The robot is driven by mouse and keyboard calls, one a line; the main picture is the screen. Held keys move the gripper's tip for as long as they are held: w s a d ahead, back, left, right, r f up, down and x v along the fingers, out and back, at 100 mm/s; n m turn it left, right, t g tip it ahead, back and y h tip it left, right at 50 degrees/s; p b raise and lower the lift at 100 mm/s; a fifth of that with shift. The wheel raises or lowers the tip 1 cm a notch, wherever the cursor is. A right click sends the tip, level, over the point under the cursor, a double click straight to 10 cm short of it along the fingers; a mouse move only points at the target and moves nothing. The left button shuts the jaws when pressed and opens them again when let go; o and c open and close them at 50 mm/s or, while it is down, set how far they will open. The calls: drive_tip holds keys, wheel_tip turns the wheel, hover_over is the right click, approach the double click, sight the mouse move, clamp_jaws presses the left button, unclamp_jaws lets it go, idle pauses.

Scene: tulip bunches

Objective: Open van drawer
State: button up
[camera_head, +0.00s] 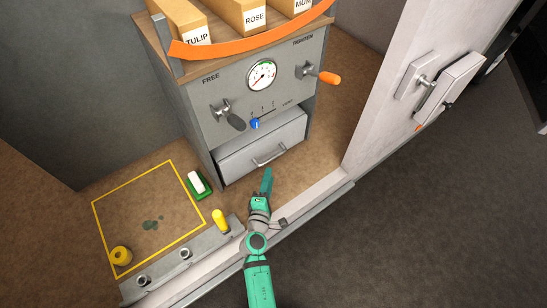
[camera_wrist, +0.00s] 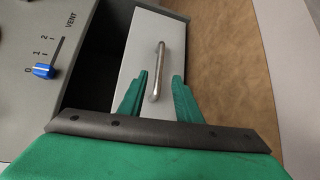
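The van drawer (camera_head: 245,162) is a light grey front low in the grey cabinet, and it also shows in the wrist view (camera_wrist: 135,60). A dark gap lies between it and the control panel; how far out the drawer stands is hard to tell. Its metal bar handle (camera_head: 270,157) shows in the wrist view (camera_wrist: 161,55) as well. My green gripper (camera_head: 267,178) is in front of the drawer, below the handle in the head view. In the wrist view its fingers (camera_wrist: 159,78) are apart, one on each side of the handle's near end. No contact is visible.
A green-and-white brush (camera_head: 198,184) lies left of my gripper. A yellow-handled peg (camera_head: 220,222) stands by the metal sill (camera_head: 195,257).

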sight(274, 156)
drive_tip(key=x, duration=1.1)
drive_tip(key=shift+d, duration=0.1)
drive_tip(key=shift+s, duration=0.1)
clamp_jaws()
